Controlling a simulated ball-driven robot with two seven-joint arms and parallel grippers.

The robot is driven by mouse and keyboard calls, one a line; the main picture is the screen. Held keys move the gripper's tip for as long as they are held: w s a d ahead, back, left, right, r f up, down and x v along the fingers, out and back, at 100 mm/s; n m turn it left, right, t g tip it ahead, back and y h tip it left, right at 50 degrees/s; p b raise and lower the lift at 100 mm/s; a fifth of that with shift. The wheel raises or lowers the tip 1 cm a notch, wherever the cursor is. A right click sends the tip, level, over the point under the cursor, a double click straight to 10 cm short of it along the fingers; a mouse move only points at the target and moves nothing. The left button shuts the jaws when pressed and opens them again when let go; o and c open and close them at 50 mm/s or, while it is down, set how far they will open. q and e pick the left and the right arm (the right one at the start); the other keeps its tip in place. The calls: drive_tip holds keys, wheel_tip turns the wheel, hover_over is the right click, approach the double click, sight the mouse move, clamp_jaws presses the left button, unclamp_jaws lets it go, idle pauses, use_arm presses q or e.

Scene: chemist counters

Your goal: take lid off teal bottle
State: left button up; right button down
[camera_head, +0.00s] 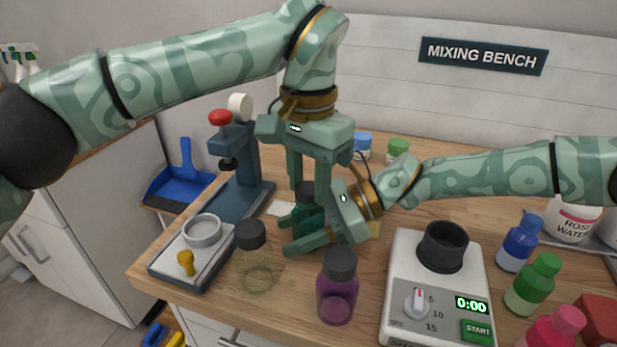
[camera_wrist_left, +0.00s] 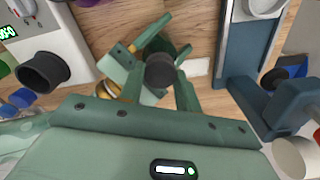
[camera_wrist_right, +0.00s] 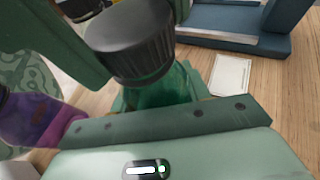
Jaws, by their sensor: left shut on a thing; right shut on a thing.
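The teal bottle (camera_head: 308,224) stands upright on the wooden counter, mostly hidden by my grippers. Its dark ribbed lid (camera_wrist_right: 130,42) sits at the top of the teal glass (camera_wrist_right: 163,88) in the right wrist view; I see no clear gap between them. My left gripper (camera_head: 309,192) points down from above, shut on the lid, which shows between its fingers in the left wrist view (camera_wrist_left: 160,72). My right gripper (camera_head: 298,234) reaches in from the right, lower down, and is shut on the bottle's body.
A purple bottle (camera_head: 337,292) and a clear dark-lidded jar (camera_head: 256,268) stand in front. A timer device (camera_head: 405,290) with a black cup is at right, beside blue (camera_head: 520,246) and green (camera_head: 533,285) bottles. A press (camera_head: 247,160) and a tray (camera_head: 165,262) are at left.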

use_arm(q)
drive_tip(key=shift+r, duration=0.2)
drive_tip(key=shift+r, duration=0.9)
drive_tip(key=shift+r, duration=0.1)
drive_tip(key=shift+r, duration=1.95)
use_arm(e)
drive_tip(key=c, duration=0.6)
unclamp_jaws()
drive_tip(key=shift+d, duration=0.1)
